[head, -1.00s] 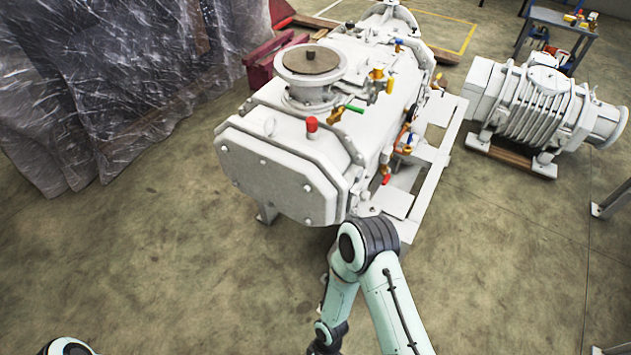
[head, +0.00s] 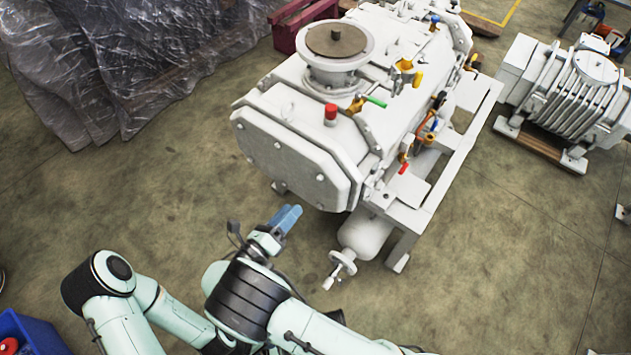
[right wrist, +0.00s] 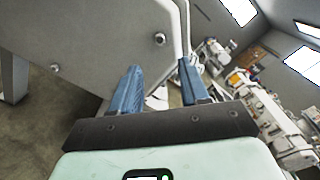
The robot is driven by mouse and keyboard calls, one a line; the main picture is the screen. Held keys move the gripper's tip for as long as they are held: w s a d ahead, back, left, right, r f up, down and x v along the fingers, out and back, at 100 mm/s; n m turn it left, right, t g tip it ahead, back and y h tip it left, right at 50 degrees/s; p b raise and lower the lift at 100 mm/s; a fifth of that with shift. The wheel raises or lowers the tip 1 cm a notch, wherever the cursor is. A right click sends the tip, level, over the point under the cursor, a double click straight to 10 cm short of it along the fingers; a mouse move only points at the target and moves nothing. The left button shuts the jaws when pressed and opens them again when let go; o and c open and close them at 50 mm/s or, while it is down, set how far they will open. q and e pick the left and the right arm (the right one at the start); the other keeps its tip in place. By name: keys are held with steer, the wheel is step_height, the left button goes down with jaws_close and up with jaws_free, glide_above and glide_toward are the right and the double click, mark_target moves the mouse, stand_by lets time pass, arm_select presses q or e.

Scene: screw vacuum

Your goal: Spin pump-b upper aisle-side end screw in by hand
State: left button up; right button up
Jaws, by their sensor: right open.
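The large white pump (head: 400,65) stands ahead, with its flat grey end plate (head: 285,165) facing me. Small round screw heads (head: 320,178) sit on the plate; I cannot tell which is the upper aisle-side one. My right gripper (head: 288,214) is just in front of the plate's lower edge, its blue fingers apart. In the right wrist view the open, empty gripper (right wrist: 160,85) points along the plate, below one screw head (right wrist: 159,39); another (right wrist: 55,67) is further left. No screw shows between the fingers. My left arm is at lower left; its gripper is out of view.
A white cylinder with a handwheel (head: 343,257) hangs under the pump's near corner, right of my right gripper. A second ribbed machine (head: 572,90) stands at right. Plastic-wrapped goods (head: 130,60) are at left. A blue bin (head: 30,330) is at lower left. Floor between is clear.

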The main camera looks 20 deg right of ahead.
mark_target(318, 180)
steer(key=x, duration=1.1)
jaws_close()
